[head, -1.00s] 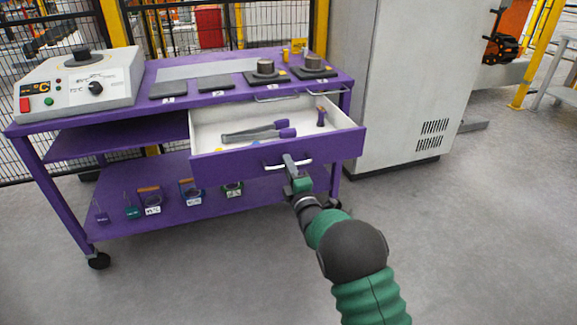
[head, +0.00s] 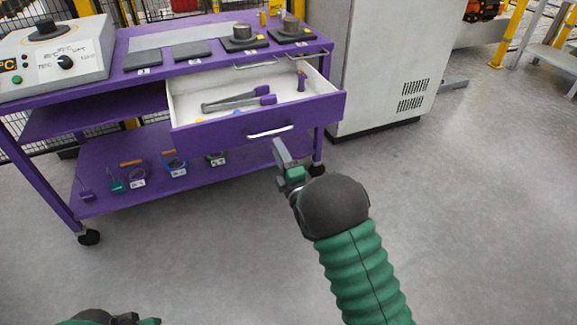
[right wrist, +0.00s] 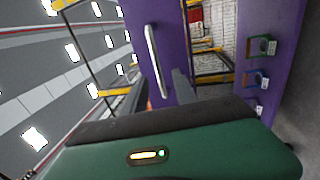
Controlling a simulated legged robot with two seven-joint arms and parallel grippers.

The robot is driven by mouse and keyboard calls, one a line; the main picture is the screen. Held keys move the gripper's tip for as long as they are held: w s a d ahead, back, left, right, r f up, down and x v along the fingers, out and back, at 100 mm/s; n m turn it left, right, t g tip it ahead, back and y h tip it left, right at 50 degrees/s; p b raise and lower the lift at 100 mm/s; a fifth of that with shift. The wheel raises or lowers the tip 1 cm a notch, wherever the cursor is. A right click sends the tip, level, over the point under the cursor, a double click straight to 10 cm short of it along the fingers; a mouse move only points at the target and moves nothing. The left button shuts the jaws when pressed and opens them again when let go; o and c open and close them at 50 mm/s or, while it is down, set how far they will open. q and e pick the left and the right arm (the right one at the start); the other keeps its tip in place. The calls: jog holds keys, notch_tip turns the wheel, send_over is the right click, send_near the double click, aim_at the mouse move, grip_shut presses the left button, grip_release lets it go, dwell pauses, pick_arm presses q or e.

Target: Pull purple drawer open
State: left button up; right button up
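The purple drawer (head: 225,132) is pulled out of the purple cart, and its white inside shows. A dark two-armed tool with purple ends (head: 238,101) and a small purple-and-brown piece (head: 301,81) lie in it. The silver handle (head: 270,132) on its front is free; it also shows in the right wrist view (right wrist: 155,60). My right gripper (head: 281,150) is just below and right of the handle, apart from it; its finger gap is not clear. Part of my left arm shows at the bottom left; its fingers cannot be made out.
The cart top (head: 140,72) carries dark pads, metal cylinders and a white control box (head: 55,62). Several small labelled items stand on the lower shelf (head: 235,185). A grey cabinet (head: 385,60) stands at the right. The floor in front is clear.

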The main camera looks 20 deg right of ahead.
jog(key=s+f+p, duration=0.1)
jog(key=s, duration=0.8)
jog(key=shift+d+f+p, duration=0.15)
jog(key=shift+f+p, duration=0.2)
jog(key=shift+f, duration=0.05)
jog(key=s+f+m+g+h, duration=0.2)
jog(key=s+f+m+g, duration=0.45)
jog(key=m+g, duration=0.45)
jog(key=s+a+f+m+g+y, duration=0.2)
jog(key=s+m+g, duration=0.55)
jog(key=s, duration=1.15)
notch_tip(320, 180, up, 34)
jog(key=p, duration=3.4)
jog(key=shift+w+a+t+h, duration=0.25)
jog(key=shift+w+t+h, duration=0.15)
jog(key=shift+w+t, duration=0.05)
